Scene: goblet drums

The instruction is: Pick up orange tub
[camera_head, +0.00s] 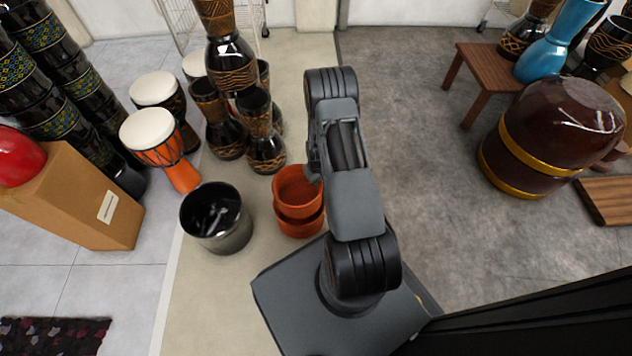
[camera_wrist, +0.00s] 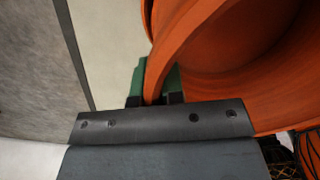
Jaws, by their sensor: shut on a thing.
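The orange tub (camera_head: 298,187) is beside my arm in the head view, just right of a dark metal pot. It looks like one orange tub stacked in or on another (camera_head: 299,222). In the wrist view the orange rim and wall (camera_wrist: 230,50) fill the upper right. My gripper (camera_wrist: 155,88) has its green-padded fingers on either side of the tub's rim, shut on it. In the head view the fingers are mostly hidden behind my arm. I cannot tell whether the tub is lifted off what is below it.
The dark pot (camera_head: 217,218) stands close to the tub's left. Goblet drums (camera_head: 258,130) stand behind it, and an orange drum (camera_head: 160,147) is further left. A cardboard box (camera_head: 85,197) is at the left. Grey floor (camera_head: 420,120) to the right of my arm is clear.

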